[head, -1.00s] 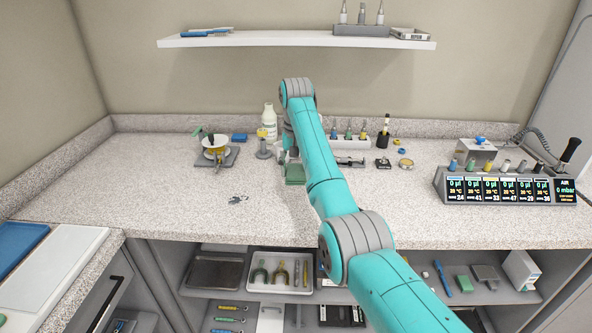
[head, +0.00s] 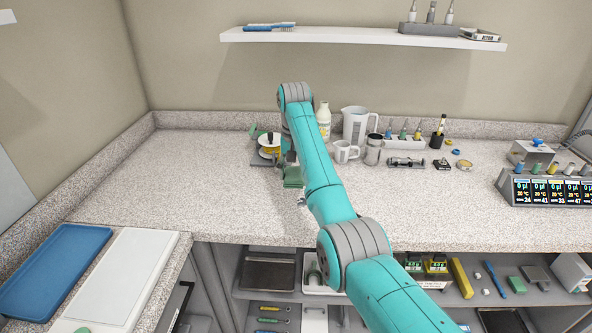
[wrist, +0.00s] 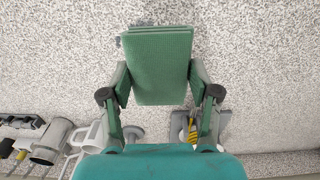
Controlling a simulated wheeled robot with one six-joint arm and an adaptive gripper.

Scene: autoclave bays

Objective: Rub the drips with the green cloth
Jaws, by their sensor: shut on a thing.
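The green cloth (head: 292,178) is a folded pad held by my gripper (head: 291,166) over the counter. In the wrist view the cloth (wrist: 160,68) fills the space between the two fingers of my gripper (wrist: 160,90), which is shut on it. I cannot tell whether the cloth touches the counter. The drips (head: 302,201) show as a small grey patch on the speckled counter, just in front of the cloth and partly hidden by my arm.
A scale with a dish (head: 268,152) stands just left of my gripper. A white mug (head: 346,151), a grey jar (head: 373,153) and a jug (head: 358,124) stand to the right. The counter's left part (head: 170,185) is clear. A shelf (head: 360,39) hangs above.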

